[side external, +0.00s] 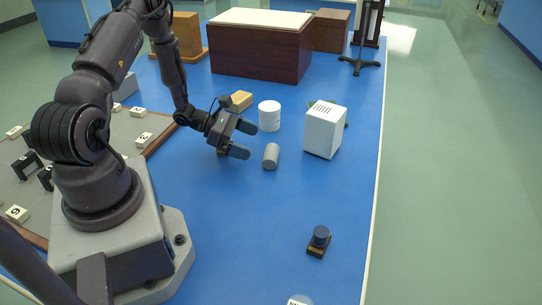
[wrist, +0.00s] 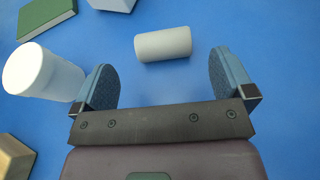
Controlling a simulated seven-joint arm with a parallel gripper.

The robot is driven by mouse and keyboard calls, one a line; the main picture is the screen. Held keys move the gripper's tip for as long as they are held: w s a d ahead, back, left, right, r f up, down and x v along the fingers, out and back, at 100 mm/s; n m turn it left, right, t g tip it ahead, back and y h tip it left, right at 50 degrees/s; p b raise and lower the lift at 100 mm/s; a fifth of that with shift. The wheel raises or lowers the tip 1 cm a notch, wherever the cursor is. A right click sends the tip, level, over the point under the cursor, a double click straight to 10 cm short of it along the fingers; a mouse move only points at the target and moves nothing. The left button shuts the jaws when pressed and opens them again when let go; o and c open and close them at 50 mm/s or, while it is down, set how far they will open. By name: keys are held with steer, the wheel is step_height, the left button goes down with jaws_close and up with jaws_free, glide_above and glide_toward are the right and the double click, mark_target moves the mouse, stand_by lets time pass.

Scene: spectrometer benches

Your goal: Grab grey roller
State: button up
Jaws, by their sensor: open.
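The grey roller (side external: 271,156) is a short cylinder lying on its side on the blue bench top. In the wrist view the roller (wrist: 163,44) lies crosswise, just beyond the fingertips and centred between them, touching neither. My gripper (side external: 246,139) is open and empty, low over the bench and just left of the roller in the side view. Both fingers of my gripper (wrist: 160,75) show in the wrist view, spread wide apart.
A white cylinder (side external: 269,116) stands behind the roller, and it is close to the left finger in the wrist view (wrist: 40,74). A white vented box (side external: 324,131) stands right of the roller. A wooden block (side external: 241,100) lies behind. A dark knob-like device (side external: 319,240) sits nearer the front. The bench between is clear.

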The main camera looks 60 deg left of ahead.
mark_target(273, 150)
steer(key=shift+x, duration=3.6)
steer(key=shift+s, duration=0.1)
steer(key=c, duration=0.9)
steer(key=shift+c, duration=0.2)
